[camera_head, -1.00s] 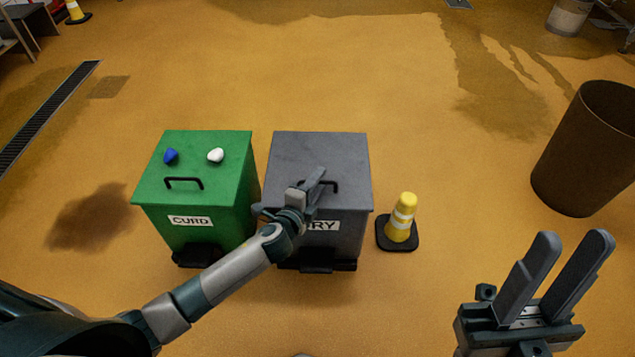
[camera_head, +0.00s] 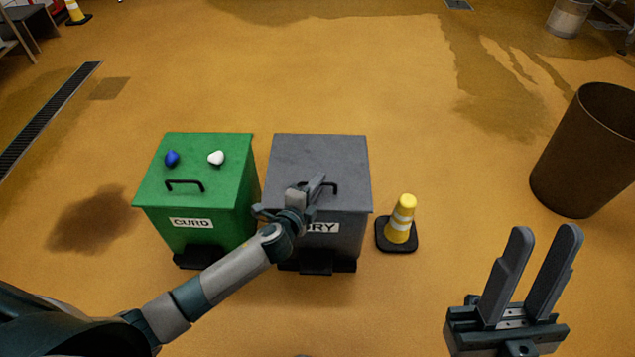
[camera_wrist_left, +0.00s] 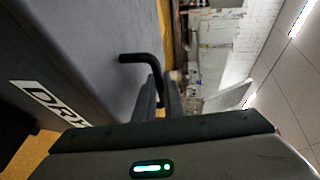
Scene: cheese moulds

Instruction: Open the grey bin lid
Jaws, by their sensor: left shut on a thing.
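The grey bin (camera_head: 341,235) stands on the floor with a label ending in "RY", partly covered by my left arm. Its flat grey lid (camera_head: 320,158) looks closed, with a black handle (camera_head: 335,188) near the front edge. My left gripper (camera_head: 314,184) is at the handle, shut on it. In the left wrist view the black handle (camera_wrist_left: 138,58) runs from the grey lid to between the two fingers (camera_wrist_left: 160,95). My right gripper (camera_head: 545,250) is open and empty, in the lower right, away from the bin.
A green bin (camera_head: 220,218) labelled CURD stands close on the left, with a blue object (camera_head: 172,158) and a white object (camera_head: 216,157) on its lid. A yellow cone (camera_head: 401,220) stands just right of the grey bin. A brown barrel (camera_head: 580,155) stands further right.

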